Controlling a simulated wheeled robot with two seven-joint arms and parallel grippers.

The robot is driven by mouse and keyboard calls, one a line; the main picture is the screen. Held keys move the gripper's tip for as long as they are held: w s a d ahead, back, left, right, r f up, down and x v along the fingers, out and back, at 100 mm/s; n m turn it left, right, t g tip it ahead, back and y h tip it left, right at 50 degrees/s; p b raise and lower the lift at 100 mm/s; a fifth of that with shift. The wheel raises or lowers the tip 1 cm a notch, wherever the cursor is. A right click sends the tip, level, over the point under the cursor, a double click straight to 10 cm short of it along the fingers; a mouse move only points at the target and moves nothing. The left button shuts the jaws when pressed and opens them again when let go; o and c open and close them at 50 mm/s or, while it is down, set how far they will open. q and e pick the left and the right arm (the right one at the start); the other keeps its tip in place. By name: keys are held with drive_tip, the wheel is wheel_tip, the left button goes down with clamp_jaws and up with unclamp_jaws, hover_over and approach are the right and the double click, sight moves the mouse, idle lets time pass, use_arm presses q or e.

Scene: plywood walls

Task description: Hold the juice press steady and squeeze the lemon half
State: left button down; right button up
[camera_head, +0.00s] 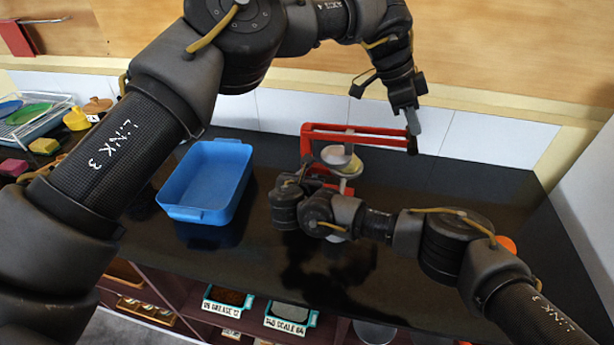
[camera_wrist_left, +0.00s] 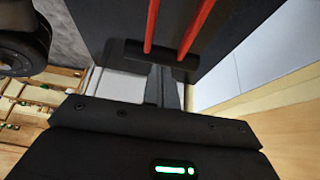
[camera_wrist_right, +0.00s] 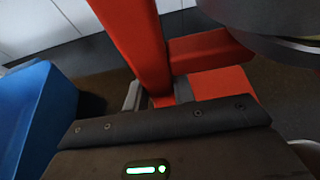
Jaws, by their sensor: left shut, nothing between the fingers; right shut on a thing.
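The red juice press (camera_head: 312,150) stands on the dark counter. Its red lever arms reach right to a black handle (camera_head: 411,145). A pale, yellowish-edged cup (camera_head: 342,158) sits within its frame; I cannot clearly make out a lemon half. My left gripper (camera_head: 414,122) is shut and empty, pointing down at the handle. In the left wrist view the black handle (camera_wrist_left: 160,58) is at its fingertips (camera_wrist_left: 163,88). My right gripper (camera_head: 312,184) is low at the press. In the right wrist view it (camera_wrist_right: 150,98) is shut on the red upright (camera_wrist_right: 138,45).
A blue tray (camera_head: 207,180) stands left of the press. A dish rack (camera_head: 35,120) and several coloured items are at the far left. An orange thing (camera_head: 506,243) shows partly behind my right arm. The counter's right part is clear; white tiles line the back wall.

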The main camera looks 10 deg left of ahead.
use_arm(q)
wheel_tip(320, 180, up, 10)
drive_tip(key=shift+f, duration=0.15)
idle(0.9)
use_arm(e)
drive_tip(key=o, duration=1.1)
drive_tip(key=v, duration=1.2)
drive_tip(key=shift+s, duration=0.1)
